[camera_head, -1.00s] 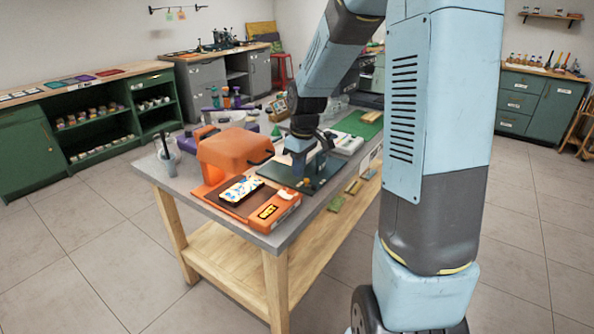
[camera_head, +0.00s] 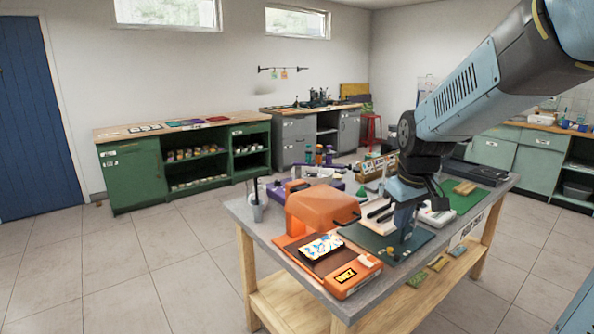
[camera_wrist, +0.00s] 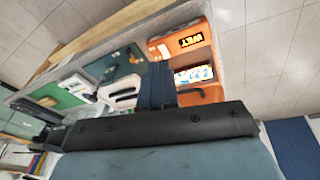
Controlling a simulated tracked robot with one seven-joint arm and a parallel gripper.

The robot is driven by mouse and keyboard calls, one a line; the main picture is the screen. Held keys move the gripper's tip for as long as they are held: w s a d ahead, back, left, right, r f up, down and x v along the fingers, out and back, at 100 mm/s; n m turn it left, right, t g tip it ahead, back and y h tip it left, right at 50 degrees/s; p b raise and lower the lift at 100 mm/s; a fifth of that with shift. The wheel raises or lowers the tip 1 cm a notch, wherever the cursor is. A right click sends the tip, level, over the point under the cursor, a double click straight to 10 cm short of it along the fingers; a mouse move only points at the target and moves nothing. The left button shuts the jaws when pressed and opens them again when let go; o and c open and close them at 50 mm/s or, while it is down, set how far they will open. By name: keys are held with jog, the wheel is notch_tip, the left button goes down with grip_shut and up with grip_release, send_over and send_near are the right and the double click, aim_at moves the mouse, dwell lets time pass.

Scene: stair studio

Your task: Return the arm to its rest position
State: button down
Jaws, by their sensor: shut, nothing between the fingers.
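My arm comes in from the upper right of the head view, bent down at the wrist. My gripper (camera_head: 402,222) points down over the dark green board (camera_head: 416,242) on the grey worktable. Its fingers are together with nothing between them. I cannot tell how far its tips are above the board. In the wrist view the blue fingers of my gripper (camera_wrist: 155,85) show beyond a black bar, with the orange machine beside them.
The orange machine (camera_head: 318,208) with a patterned card (camera_head: 322,247) stands left of my gripper on the worktable (camera_head: 275,238). A cup with a tool (camera_head: 257,205) stands at the table's left corner. A green cabinet (camera_head: 135,178) lines the back wall. The floor at left is clear.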

jog(key=s+r+m+t, duration=0.1)
jog(key=s+r+m, duration=0.1)
jog(key=s, duration=0.5)
jog(key=s+r+m+t, duration=0.1)
jog(key=s+r, duration=0.3)
jog(key=s, duration=0.4)
jog(key=shift+s+d+r+m+t, duration=0.15)
jog(key=shift+s+r+m+t, duration=0.15)
jog(key=shift+m, duration=0.3)
